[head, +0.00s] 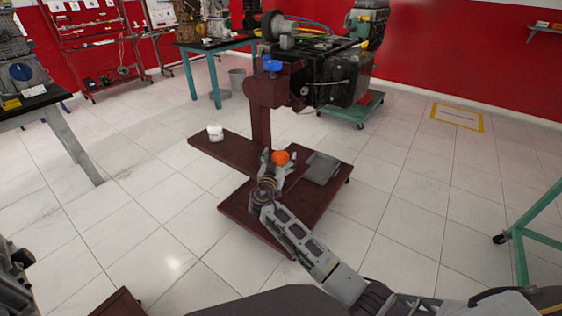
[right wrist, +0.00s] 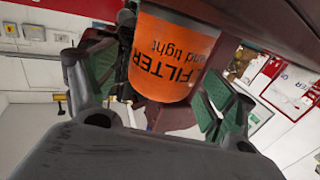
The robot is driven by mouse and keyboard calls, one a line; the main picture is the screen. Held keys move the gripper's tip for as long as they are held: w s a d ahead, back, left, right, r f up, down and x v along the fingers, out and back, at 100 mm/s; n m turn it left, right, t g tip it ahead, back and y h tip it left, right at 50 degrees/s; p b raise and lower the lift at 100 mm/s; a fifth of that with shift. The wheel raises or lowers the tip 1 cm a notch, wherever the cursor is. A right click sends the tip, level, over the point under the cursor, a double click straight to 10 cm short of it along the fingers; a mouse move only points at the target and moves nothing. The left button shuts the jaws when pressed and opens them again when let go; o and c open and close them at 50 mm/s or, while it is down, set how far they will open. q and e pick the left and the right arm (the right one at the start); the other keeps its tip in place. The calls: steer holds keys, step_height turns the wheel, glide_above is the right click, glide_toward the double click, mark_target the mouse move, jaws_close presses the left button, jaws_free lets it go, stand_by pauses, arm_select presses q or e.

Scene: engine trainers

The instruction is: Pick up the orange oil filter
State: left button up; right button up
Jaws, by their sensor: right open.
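The orange oil filter (head: 280,157) shows in the head view at the low dark red base of the engine stand. My right gripper (head: 278,162) is at the filter, with its fingers open around it. In the right wrist view the filter (right wrist: 170,58) fills the upper middle, with dark "FILTER" lettering on its side. The green-padded fingers of the right gripper (right wrist: 155,90) stand on either side of it, with a visible gap at the right finger. My left gripper is not in view.
The engine stand base (head: 235,155) also bears a white container (head: 215,132) and a grey tray (head: 322,168). The engine (head: 340,75) hangs above and behind the filter. A green frame (head: 535,232) stands at right. The tiled floor between is clear.

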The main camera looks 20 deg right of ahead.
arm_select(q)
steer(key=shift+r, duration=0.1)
arm_select(e)
steer(key=c, duration=1.3)
steer(key=shift+r, duration=0.2)
steer(key=shift+r, duration=0.6)
step_height(320, 180, up, 8)
steer(key=shift+f+p, duration=0.15)
steer(key=shift+p, duration=0.7)
steer(key=shift+r, duration=0.4)
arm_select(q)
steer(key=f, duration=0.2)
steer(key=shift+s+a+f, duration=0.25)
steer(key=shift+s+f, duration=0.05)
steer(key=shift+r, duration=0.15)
